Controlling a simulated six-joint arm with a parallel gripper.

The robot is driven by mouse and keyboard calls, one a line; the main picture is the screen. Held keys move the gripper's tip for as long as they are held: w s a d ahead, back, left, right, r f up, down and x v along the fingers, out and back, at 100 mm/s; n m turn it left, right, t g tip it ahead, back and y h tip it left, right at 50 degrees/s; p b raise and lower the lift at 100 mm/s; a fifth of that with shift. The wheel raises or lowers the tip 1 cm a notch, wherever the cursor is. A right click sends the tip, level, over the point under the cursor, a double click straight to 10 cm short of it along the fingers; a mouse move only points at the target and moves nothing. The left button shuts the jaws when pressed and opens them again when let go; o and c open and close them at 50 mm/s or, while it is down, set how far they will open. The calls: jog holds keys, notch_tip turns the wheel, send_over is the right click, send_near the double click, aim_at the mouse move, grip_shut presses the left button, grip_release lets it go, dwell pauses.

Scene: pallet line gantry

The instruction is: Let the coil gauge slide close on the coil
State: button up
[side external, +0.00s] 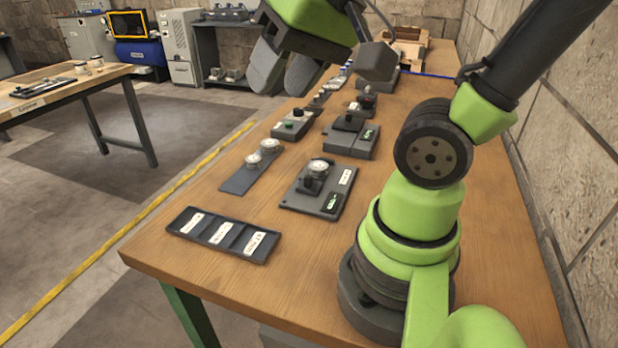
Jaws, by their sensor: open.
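I cannot tell for certain which device is the coil gauge, and no coil can be made out. One candidate is a grey plate (297,199) carrying a round white dial (318,166) on a dark block, with a small green display. Another is a grey block unit (340,143) with a black top piece and a green display, just behind it. My gripper (286,82) is high in the upper middle, its two thick grey fingers apart and nothing seen between them. It hangs above the work, apart from both devices.
A dark three-compartment tray (223,233) with white labels lies at the table's near left. A dark strip (240,180) with two round dials lies behind it. Several small devices and a wooden box (408,48) fill the far table. A stone wall borders the right.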

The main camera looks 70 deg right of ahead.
jog(key=w+d+f+m+g+h, duration=0.1)
jog(key=w+d+f+m+g, duration=0.15)
jog(key=w+d, duration=0.2)
jog(key=m+g, duration=0.4)
jog(key=m, duration=0.5)
send_over(308, 176)
notch_tip(308, 176, down, 15)
jog(key=shift+s+f, duration=0.1)
jog(key=shift+f, duration=0.6)
notch_tip(308, 176, down, 9)
jog(key=shift+r, duration=0.1)
